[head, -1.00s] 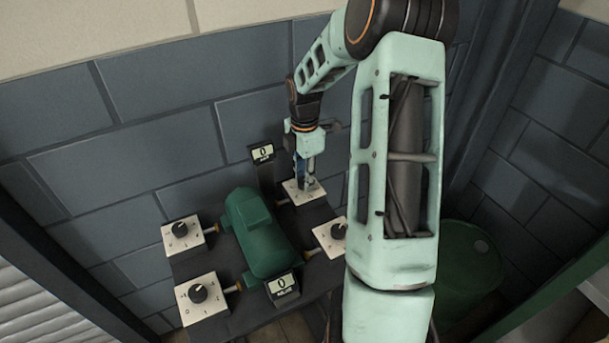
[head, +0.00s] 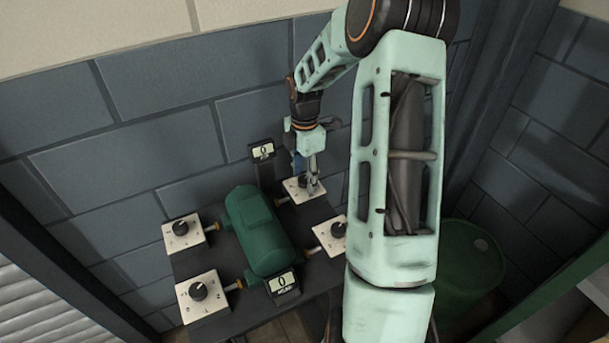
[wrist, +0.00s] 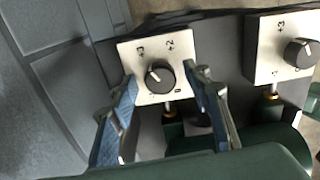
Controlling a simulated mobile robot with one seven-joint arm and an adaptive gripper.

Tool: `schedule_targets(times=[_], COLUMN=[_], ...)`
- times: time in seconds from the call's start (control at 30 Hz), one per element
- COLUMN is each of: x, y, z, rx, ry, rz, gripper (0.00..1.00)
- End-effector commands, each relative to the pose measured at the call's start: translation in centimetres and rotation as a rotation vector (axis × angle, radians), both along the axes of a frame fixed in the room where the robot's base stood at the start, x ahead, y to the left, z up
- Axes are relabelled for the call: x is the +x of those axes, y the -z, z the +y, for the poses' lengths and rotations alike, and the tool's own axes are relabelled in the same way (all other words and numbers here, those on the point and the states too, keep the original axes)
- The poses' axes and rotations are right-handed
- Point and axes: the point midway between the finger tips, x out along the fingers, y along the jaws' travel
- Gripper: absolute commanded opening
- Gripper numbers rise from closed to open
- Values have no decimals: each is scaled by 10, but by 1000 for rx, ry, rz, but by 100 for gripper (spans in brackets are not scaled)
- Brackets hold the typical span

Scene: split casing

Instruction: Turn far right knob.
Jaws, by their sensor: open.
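The far right knob (wrist: 160,76) is black and round with a pale pointer line, on a white numbered plate (head: 291,186). My gripper (head: 311,183) hangs just above this plate in the head view and partly hides the knob. In the wrist view my gripper (wrist: 161,80) is open, with one blue-grey finger to the left and one to the right of the knob. Gaps show between the fingers and the knob, though how deep the fingertips reach is unclear. The knob's pointer leans to the lower left in the wrist view.
A green motor-like casing (head: 262,235) sits mid-bench between the plates. The near right knob (head: 338,230), far left knob (head: 181,228) and near left knob (head: 198,291) stand around it. Two displays (head: 262,151) (head: 283,283) read 0. A wall (head: 170,150) stands behind.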

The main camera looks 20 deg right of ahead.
Motion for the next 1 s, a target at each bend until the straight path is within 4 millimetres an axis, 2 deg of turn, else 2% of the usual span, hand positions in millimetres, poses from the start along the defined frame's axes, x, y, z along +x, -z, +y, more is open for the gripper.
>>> schedule_targets(times=[0.17,0.5,0.63,0.8,1.0], x=[0,1,1,0,0], y=[-15,-86,-106,-118,-120], z=[-1,-1,0,0,0], rx=[-1,-2,-2,0,0], ry=[1,1,0,-1,-1], rz=[-2,-5,-4,-2,0], gripper=[45,45,45,45,45])
